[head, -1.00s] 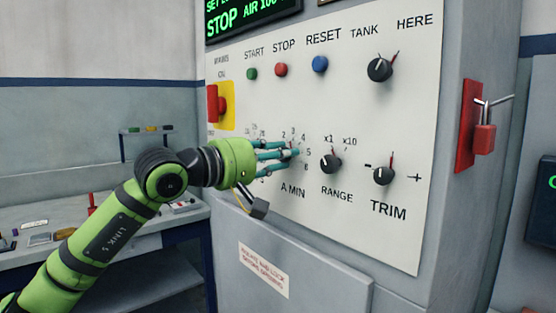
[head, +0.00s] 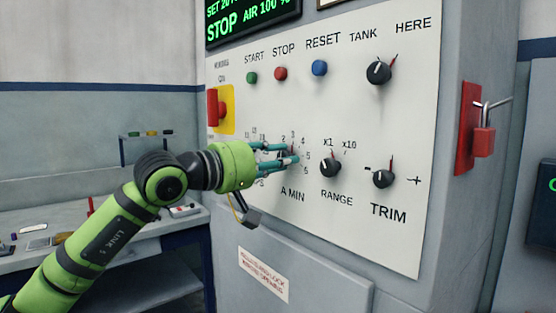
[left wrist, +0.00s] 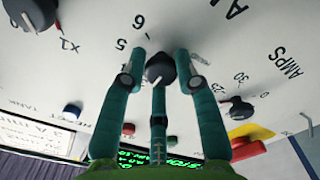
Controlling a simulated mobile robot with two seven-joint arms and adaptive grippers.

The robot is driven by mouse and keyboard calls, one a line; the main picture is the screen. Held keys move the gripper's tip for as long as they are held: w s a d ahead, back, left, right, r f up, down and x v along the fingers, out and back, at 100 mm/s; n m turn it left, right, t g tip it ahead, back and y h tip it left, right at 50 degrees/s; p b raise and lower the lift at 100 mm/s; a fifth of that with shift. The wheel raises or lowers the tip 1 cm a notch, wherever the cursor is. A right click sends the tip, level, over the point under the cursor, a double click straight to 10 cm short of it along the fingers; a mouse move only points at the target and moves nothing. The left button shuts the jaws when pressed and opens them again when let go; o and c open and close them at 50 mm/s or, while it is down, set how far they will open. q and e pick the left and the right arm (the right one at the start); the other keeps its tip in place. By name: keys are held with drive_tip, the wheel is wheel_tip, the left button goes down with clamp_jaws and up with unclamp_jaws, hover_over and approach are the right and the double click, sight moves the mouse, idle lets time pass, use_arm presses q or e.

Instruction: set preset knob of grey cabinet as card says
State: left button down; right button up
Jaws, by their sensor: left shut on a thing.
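The grey cabinet (head: 460,60) carries a white panel with labelled knobs and buttons. My left gripper (head: 290,155) reaches in from the left to the lower dial, above the words A MIN. The left wrist view shows its teal fingers (left wrist: 160,75) shut around a black knob (left wrist: 160,66), with numbers such as 5 and 6 printed beside it. The fingers hide much of this knob and its scale in the head view, and I cannot read its pointer. No PRESET label is readable. My right gripper is not in view.
The RANGE knob (head: 330,167) and TRIM knob (head: 383,179) sit to the right of the gripper. A red switch (head: 214,106) is at the left edge. A green-lettered display (head: 250,18) is above. A padlock (head: 484,140) hangs on the cabinet's right side.

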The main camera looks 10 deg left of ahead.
use_arm(q)
drive_tip(key=c, duration=0.9)
unclamp_jaws()
drive_tip(key=shift+d+f, duration=0.15)
drive_tip(key=shift+f, duration=0.15)
drive_tip(key=shift+c, duration=0.2)
drive_tip(key=shift+r, duration=0.1)
drive_tip(key=v, duration=1.2)
